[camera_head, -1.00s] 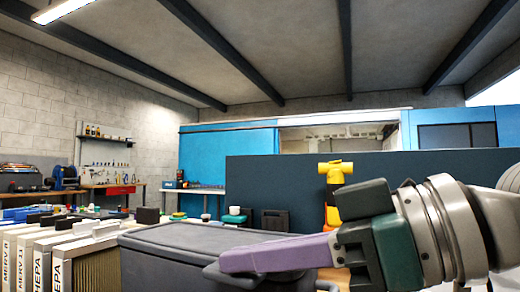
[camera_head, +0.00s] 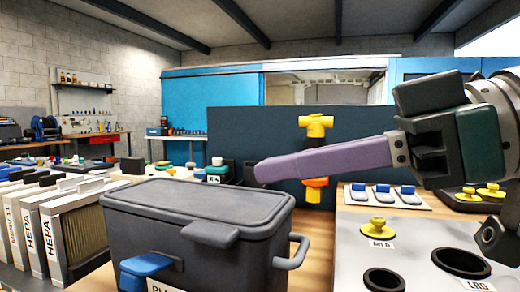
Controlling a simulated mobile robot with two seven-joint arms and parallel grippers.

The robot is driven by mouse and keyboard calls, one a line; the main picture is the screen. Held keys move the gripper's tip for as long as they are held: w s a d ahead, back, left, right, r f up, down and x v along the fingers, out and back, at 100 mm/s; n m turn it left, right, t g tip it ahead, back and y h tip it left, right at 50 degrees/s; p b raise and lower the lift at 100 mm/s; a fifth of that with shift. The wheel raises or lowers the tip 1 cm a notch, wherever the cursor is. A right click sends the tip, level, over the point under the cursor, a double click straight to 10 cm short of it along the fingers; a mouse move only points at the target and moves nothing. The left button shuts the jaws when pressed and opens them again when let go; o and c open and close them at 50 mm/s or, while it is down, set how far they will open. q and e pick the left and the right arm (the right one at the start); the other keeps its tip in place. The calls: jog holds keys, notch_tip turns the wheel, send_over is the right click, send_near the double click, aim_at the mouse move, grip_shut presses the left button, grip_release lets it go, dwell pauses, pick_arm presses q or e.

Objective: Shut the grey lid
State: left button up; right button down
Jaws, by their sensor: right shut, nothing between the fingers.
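The grey lid (camera_head: 195,198) lies flat on top of a dark grey bin (camera_head: 190,250) at the lower middle. A tab (camera_head: 210,233) sticks out at the lid's front edge, and a blue latch (camera_head: 147,266) sits on the bin's front below it. From this angle I cannot tell whether the lid is fully seated. My right gripper (camera_head: 262,172), with purple fingers, is shut and empty. It shows above and behind the lid's right end, apart from it in the picture. My left gripper is not in view.
Filter boxes (camera_head: 50,230) stand left of the bin. To the right is a grey panel (camera_head: 350,240) with round holes and a yellow knob (camera_head: 378,227). A handle (camera_head: 293,255) juts from the bin's right side. A dark blue partition (camera_head: 230,130) stands behind.

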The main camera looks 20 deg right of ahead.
jog(key=p+v, duration=0.1)
jog(key=v, duration=0.2)
jog(key=shift+s+d+r+p, duration=0.2)
jog(key=shift+s+d+p, duration=0.1)
jog(key=shift+p, duration=0.1)
